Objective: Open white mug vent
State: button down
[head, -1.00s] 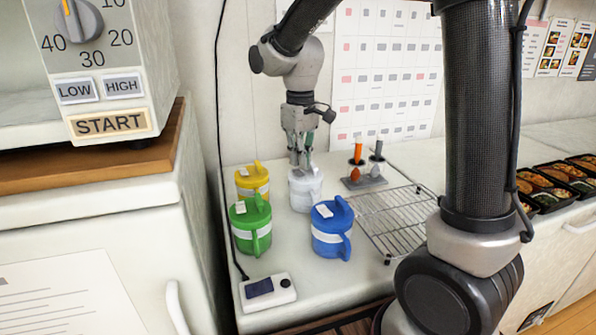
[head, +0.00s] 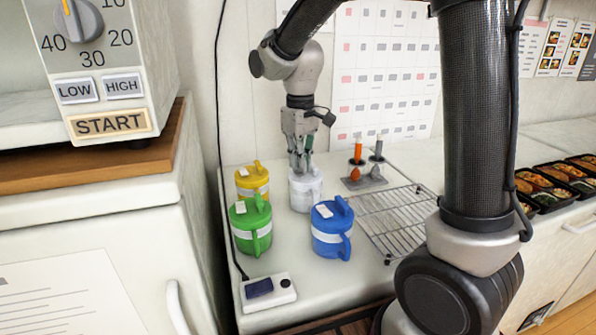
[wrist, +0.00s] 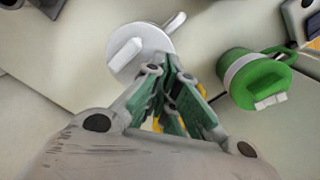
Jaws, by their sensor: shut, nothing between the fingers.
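The white mug (head: 306,192) stands upright on the counter among the coloured mugs, and its lid is partly hidden by my gripper in the head view. In the wrist view the white mug (wrist: 143,50) shows its round lid with a raised white tab on top and a handle to the upper right. My gripper (head: 300,170) points down right over the white mug's lid. In the wrist view my gripper (wrist: 176,70) has its green-padded fingers together and empty, beside the lid's right edge. I cannot tell whether the fingertips touch the lid.
A yellow mug (head: 252,180), a green mug (head: 251,232) and a blue mug (head: 331,236) stand close around it. A wire rack (head: 385,220) and a holder with an orange utensil (head: 364,182) lie to the right. A small white device (head: 268,292) sits in front.

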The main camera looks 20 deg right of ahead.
aim_at(300, 173)
jog(key=shift+f, duration=0.8)
dwell(1.1)
jog(key=shift+r, duration=3.55)
jog(key=s+d+r+m+t, duration=0.1)
jog(key=s+d+m+t, duration=0.1)
jog(key=s+d, duration=0.5)
jog(key=s+d+r+m+t, duration=0.2)
jog(key=s+d+m, duration=0.2)
jog(key=s+d, duration=0.4)
jog(key=s, duration=0.7)
jog(key=shift+r, duration=0.2)
